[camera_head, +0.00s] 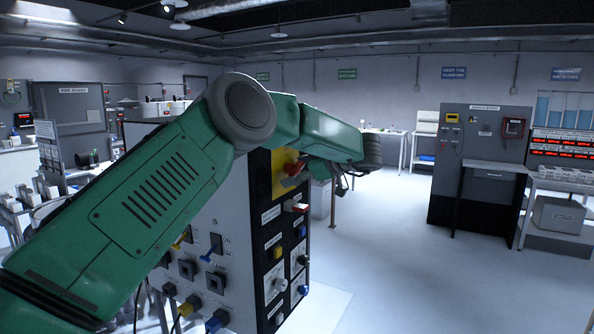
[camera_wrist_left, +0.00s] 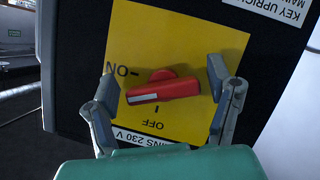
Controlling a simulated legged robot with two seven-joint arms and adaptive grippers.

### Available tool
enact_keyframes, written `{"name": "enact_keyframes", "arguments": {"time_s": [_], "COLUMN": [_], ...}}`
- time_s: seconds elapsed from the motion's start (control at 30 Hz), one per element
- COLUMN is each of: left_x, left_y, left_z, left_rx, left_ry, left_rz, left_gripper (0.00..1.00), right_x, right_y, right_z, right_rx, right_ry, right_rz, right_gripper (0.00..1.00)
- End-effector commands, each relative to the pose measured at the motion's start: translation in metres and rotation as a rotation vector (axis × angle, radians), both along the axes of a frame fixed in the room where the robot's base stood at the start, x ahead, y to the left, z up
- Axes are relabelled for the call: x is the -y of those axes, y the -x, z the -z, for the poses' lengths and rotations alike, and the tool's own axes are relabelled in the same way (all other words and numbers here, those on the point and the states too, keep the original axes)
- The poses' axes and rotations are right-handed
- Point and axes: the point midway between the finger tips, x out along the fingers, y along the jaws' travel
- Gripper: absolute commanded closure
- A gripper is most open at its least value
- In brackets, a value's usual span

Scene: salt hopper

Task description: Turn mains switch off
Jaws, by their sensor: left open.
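The mains switch is a red rotary handle (camera_wrist_left: 163,90) on a yellow plate (camera_wrist_left: 200,45) marked ON and OFF, upside down in the left wrist view. The handle lies nearly level there, its white-striped end towards the ON mark. Touching cannot be told. My right gripper is out of view.
Below the yellow plate, the black panel (camera_head: 265,240) carries knobs and a red switch (camera_head: 299,207). The grey side face (camera_head: 228,268) has several coloured plugs and switches. A dark cabinet (camera_head: 478,165) stands at the back right. The floor between is clear.

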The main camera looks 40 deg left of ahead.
Motion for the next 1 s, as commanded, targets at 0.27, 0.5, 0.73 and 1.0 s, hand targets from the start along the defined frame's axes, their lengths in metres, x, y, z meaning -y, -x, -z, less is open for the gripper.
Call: {"name": "enact_keyframes", "arguments": {"time_s": [0.27, 0.5, 0.73, 1.0], "left_x": [0.004, 0.002, 0.0, 0.0], "left_y": [0.0, 0.0, -0.001, 0.0], "left_z": [-0.002, -0.001, 0.001, 0.004], "left_rx": [0.0, 0.002, 0.037, 0.19], "left_ry": [-0.004, -0.001, -0.008, -0.046], "left_rz": [0.001, 0.001, 0.002, 0.002], "left_gripper": [0.43, 0.77, 0.76, 0.76], "right_x": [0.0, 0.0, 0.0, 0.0], "right_y": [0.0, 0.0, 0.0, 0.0], "right_z": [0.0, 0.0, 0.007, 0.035], "right_rx": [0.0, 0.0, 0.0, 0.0], "right_ry": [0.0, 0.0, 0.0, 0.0], "right_rz": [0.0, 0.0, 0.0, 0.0], "right_gripper": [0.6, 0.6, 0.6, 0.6]}}
